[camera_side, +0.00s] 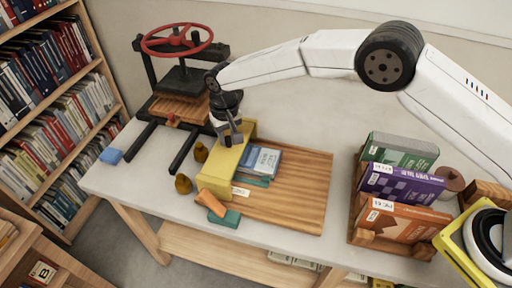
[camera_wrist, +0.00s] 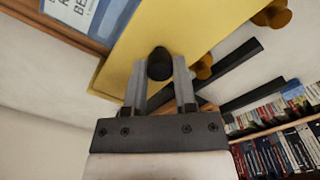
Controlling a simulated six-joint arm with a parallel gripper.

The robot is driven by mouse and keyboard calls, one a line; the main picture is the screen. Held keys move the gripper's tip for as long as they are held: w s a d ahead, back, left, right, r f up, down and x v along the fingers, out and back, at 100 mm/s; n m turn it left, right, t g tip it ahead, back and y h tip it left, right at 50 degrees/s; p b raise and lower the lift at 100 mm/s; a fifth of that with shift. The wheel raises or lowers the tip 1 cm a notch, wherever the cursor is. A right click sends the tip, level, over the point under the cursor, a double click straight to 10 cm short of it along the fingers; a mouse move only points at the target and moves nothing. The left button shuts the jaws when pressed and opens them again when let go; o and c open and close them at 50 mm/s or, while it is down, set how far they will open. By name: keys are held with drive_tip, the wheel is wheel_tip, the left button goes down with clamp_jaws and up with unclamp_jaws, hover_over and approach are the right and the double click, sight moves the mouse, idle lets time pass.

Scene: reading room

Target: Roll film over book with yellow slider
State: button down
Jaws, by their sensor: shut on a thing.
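My gripper (camera_side: 230,134) reaches down at the yellow slider (camera_side: 213,176) on the left end of the wooden board (camera_side: 290,197). In the wrist view my gripper (camera_wrist: 160,72) is shut on a dark knob (camera_wrist: 159,63) that stands on the yellow slider (camera_wrist: 135,50). The book (camera_side: 262,161), grey-blue with a white label, lies flat on the board just right of the slider. Part of the book (camera_wrist: 85,12) also shows at the top left of the wrist view. I cannot make out any film over the book.
A black press with a red wheel (camera_side: 178,39) stands at the back left. Orange (camera_side: 210,203) and teal (camera_side: 225,218) blocks lie by the board's front left corner. A wooden rack (camera_side: 362,230) with several books stands at right. A blue block (camera_side: 110,156) sits at the table's left edge.

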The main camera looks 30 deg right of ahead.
drive_tip(key=shift+w+a+r, duration=0.1)
drive_tip(key=shift+w+a, duration=0.1)
drive_tip(key=c, duration=0.5)
unclamp_jaws()
drive_tip(key=shift+o, duration=0.5)
drive_tip(key=shift+r, duration=3.85)
drive_tip(key=shift+d, duration=0.15)
